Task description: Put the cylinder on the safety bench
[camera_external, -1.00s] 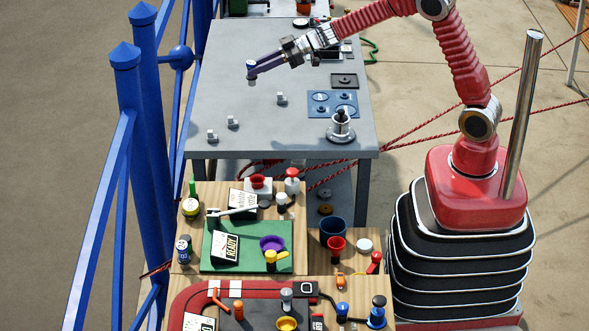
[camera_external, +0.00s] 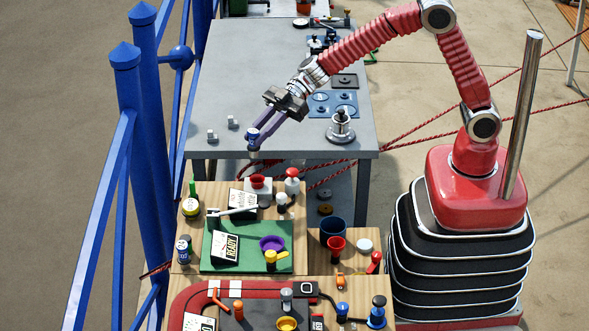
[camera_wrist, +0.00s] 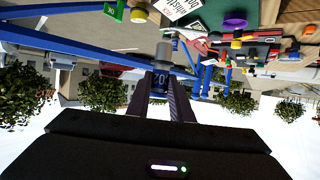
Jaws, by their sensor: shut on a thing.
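My gripper (camera_external: 254,140) is shut on a small blue and grey cylinder (camera_external: 253,133), held above the near edge of the grey table. In the wrist view the cylinder (camera_wrist: 162,75) sits between the two purple fingers, with part of a white "02" mark on its blue band. A wooden bench (camera_external: 217,188) with a green mat stands nearer the camera, below my gripper in the picture. No sign shows which surface is the safety bench.
The grey table (camera_external: 225,85) carries small grey pieces (camera_external: 232,121), a blue plate (camera_external: 346,111) and a metal fixture (camera_external: 341,128). The wooden bench is crowded: a READY card (camera_external: 226,246), a purple bowl (camera_external: 271,243), a red-topped white box (camera_external: 258,188). Blue posts (camera_external: 148,150) rise at left.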

